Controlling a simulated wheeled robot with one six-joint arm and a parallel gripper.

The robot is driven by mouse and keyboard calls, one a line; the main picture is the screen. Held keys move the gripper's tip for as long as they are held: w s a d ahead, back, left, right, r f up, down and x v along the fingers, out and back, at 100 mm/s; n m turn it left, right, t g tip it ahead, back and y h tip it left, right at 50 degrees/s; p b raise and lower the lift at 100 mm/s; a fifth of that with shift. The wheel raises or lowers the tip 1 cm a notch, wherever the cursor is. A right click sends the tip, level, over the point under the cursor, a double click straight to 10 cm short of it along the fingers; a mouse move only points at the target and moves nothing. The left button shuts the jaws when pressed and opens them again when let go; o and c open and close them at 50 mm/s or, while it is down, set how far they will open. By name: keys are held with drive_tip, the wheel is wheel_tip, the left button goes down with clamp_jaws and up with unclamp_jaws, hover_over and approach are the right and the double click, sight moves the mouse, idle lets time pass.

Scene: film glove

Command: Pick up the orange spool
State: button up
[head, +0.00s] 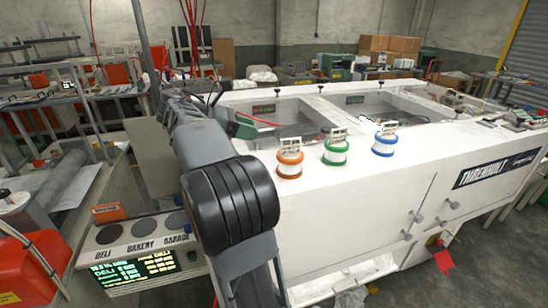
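The orange spool (290,164) stands upright on the white top of the long machine (330,205), near its front left edge. It has orange rims, a white middle and a small pale tag on top. My arm rises on the left of the spool, and its far end with my gripper (208,97) lies up and left of the spool, apart from it. The fingers are small and dark there, and I cannot make out their opening. Nothing hides the spool.
A green spool (335,152) and a blue spool (384,144) stand in a row to the right of the orange one. Open wells (365,105) lie behind them. A control panel (135,250) is at lower left. The machine top around the spools is mostly clear.

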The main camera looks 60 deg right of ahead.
approach(291, 139)
drive_tip(key=x, duration=0.3)
drive_tip(key=shift+f+p+x, duration=0.15)
drive_tip(key=shift+p+x, duration=0.2)
drive_tip(key=shift+x, duration=1.5)
drive_tip(key=shift+f+p+x, duration=0.1)
drive_tip(key=shift+p+x, duration=0.25)
drive_tip(key=shift+x, duration=1.5)
drive_tip(key=shift+w, duration=0.15)
drive_tip(key=shift+c, duration=0.3)
clamp_jaws()
